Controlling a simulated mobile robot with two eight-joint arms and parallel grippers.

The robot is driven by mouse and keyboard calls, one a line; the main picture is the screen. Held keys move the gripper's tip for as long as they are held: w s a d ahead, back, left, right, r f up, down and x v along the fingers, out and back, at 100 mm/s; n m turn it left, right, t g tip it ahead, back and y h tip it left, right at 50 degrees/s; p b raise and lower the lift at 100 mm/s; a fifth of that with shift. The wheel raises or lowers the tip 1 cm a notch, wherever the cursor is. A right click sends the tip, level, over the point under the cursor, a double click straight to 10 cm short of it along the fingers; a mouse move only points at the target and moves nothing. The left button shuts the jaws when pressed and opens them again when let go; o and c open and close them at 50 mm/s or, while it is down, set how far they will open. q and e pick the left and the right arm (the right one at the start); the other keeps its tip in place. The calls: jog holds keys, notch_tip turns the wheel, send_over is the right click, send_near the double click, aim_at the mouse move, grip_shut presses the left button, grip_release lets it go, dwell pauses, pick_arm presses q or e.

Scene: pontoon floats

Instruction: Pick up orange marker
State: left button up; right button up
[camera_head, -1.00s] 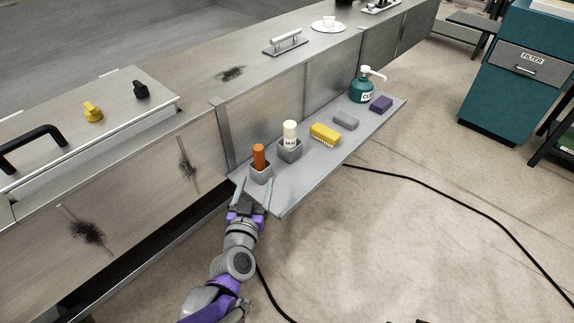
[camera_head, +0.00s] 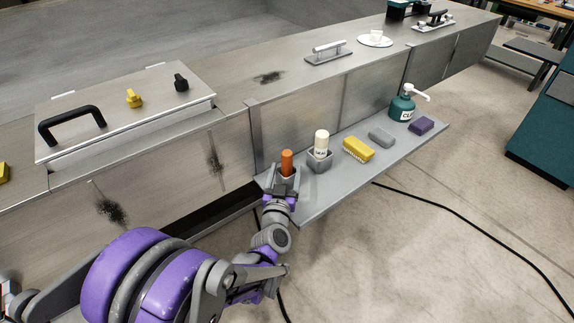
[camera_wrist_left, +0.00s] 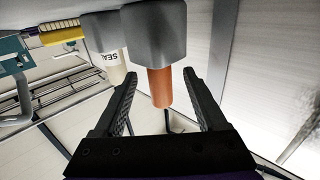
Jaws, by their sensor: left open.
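The orange marker (camera_head: 287,159) stands upright in a small grey holder at the near left end of the grey shelf. In the left wrist view the scene appears upside down, and the orange marker (camera_wrist_left: 160,87) sticks out of its grey holder (camera_wrist_left: 153,35). My left gripper (camera_head: 284,177) is open at the holder, with its fingers around the holder's front in the head view. In the left wrist view my left gripper (camera_wrist_left: 160,78) has one finger on each side of the marker, with gaps. The gripper partly hides the holder in the head view. My right gripper is not in view.
Beside the marker on the shelf (camera_head: 320,198) stands a white sealant tube (camera_head: 321,141) in another grey holder. Farther along are a yellow brush (camera_head: 358,149), a grey block (camera_head: 381,137), a purple block (camera_head: 421,125) and a teal pump bottle (camera_head: 402,107). A panel wall rises behind the shelf.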

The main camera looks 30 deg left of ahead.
pick_arm(q)
jog(key=x, duration=0.3)
grip_shut()
dwell(0.4)
